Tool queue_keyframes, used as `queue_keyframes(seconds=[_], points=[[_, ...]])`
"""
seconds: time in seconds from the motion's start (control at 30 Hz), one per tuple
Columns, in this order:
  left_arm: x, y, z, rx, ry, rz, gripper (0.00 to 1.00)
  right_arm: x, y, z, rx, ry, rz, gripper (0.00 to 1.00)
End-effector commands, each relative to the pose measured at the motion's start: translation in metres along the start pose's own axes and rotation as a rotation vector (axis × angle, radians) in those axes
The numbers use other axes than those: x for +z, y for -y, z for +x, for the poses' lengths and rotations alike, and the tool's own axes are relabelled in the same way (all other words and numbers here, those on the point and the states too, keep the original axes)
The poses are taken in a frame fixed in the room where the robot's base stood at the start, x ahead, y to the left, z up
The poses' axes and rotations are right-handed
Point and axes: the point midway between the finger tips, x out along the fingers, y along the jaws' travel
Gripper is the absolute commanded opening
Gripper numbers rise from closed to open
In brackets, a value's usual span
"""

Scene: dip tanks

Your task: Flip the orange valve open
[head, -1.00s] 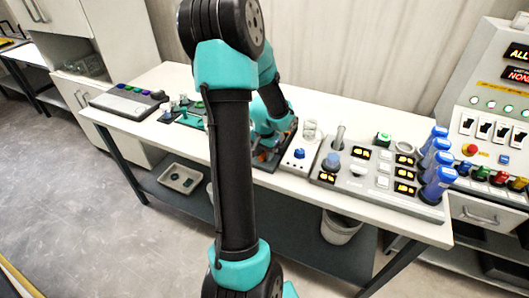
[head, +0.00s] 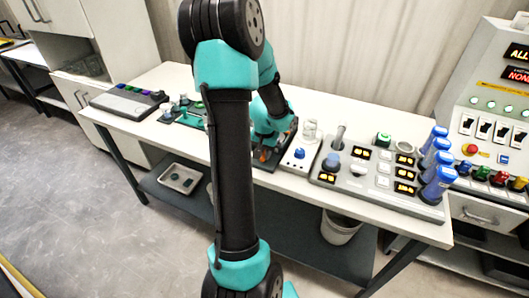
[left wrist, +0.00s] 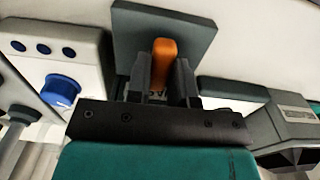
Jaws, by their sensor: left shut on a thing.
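The orange valve handle (left wrist: 163,60) stands upright in the left wrist view, in front of a dark grey square plate (left wrist: 195,38). My left gripper (left wrist: 162,80) has its two dark fingers on either side of the handle and is shut on it. The handle's lower part is hidden between the fingers. In the head view my left gripper (head: 264,150) reaches down to the table's middle, and a little orange shows there, mostly covered by my arm. My right gripper is not in view.
In the left wrist view a white box with a blue knob (left wrist: 61,90) sits close at left. In the head view a grey panel (head: 345,179) with lit displays and blue-topped bottles (head: 438,183) stands right on the white table (head: 170,80). A button box (head: 126,101) is at left.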

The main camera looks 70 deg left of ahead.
Motion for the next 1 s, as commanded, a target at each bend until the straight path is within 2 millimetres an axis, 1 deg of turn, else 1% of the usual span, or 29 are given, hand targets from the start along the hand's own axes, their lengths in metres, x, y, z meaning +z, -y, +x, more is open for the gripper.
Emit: queue_keyframes(seconds=[0.2,0.23,0.5,0.8,0.93,1.0], points=[[0.0,0.0,0.0,0.0,-0.001,-0.002,0.0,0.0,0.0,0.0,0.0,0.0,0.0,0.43],[0.0,0.0,0.0,0.0,-0.001,-0.002,0.22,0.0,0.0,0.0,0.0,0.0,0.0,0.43],[0.0,0.0,0.0,0.0,0.0,-0.001,0.47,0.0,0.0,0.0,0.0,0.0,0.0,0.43],[0.0,0.0,-0.002,0.0,-0.001,0.0,0.47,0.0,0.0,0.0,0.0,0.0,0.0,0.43],[-0.001,0.0,-0.011,-0.001,-0.003,0.0,0.47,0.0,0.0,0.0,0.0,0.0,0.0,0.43],[-0.001,0.0,-0.019,-0.001,-0.004,-0.001,0.47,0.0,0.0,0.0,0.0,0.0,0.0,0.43]])
